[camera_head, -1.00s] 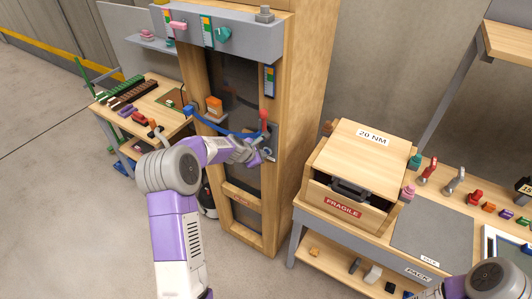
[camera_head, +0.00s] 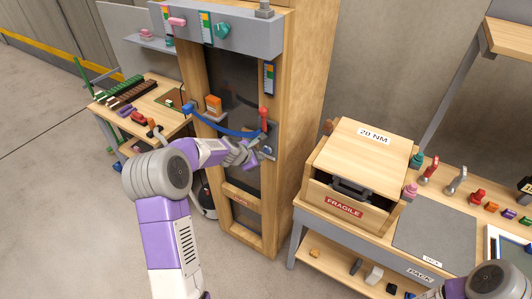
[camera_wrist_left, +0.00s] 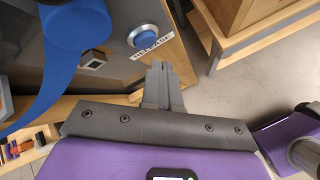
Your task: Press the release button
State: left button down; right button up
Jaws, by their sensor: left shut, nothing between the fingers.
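The release button (camera_wrist_left: 143,38) is a round blue button in a silver ring, above a "RELEASE" label, in the left wrist view. In the head view its panel is at the right post of the wooden cabinet (camera_head: 297,110), largely behind my gripper. My left gripper (camera_wrist_left: 160,68) is shut and empty, its fingertips just below and right of the button, over or near the label's right end; I cannot tell whether anything touches. In the head view the left gripper (camera_head: 246,155) is in front of the cabinet's right post. My right gripper is not in view.
A blue curved handle (camera_head: 225,130) with a red knob (camera_head: 263,115) crosses the cabinet front just above my gripper. It looms at the left of the wrist view (camera_wrist_left: 75,45). A wooden "FRAGILE" crate (camera_head: 345,195) stands on the bench to the right.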

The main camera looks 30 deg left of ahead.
pick_arm(q)
jog(key=s+b, duration=0.2)
jog(key=s, duration=0.2)
jog(key=shift+s+a+b, duration=0.15)
jog(key=shift+s+b, duration=0.1)
jog(key=shift+b, duration=0.05)
jog(key=shift+f, duration=0.15)
jog(key=s+d+f+m+g+b, duration=0.1)
jog(key=s+d+f+m+g, duration=0.1)
jog(key=s+d+f+m, duration=0.45)
jog(key=s+d+f+m+g+h+b, duration=0.1)
jog(key=d+f+m, duration=0.15)
jog(key=f, duration=0.65)
jog(key=s+d+f+m+g+b, duration=0.1)
jog(key=s+d+f+m+g, duration=0.2)
jog(key=d+f, duration=0.4)
jog(key=s+d+f+m+g+b, duration=0.1)
jog(key=s+d+f+m, duration=0.3)
jog(key=s, duration=0.5)
jog(key=s+d+f+m+g+h+b, duration=0.1)
jog(key=s+d+f+m, duration=0.4)
jog(key=s+m, duration=0.3)
jog(key=shift+s+d+f+h+b, duration=0.25)
jog(key=shift+s+f+h+b, duration=0.1)
jog(key=shift+s+f, duration=0.15)
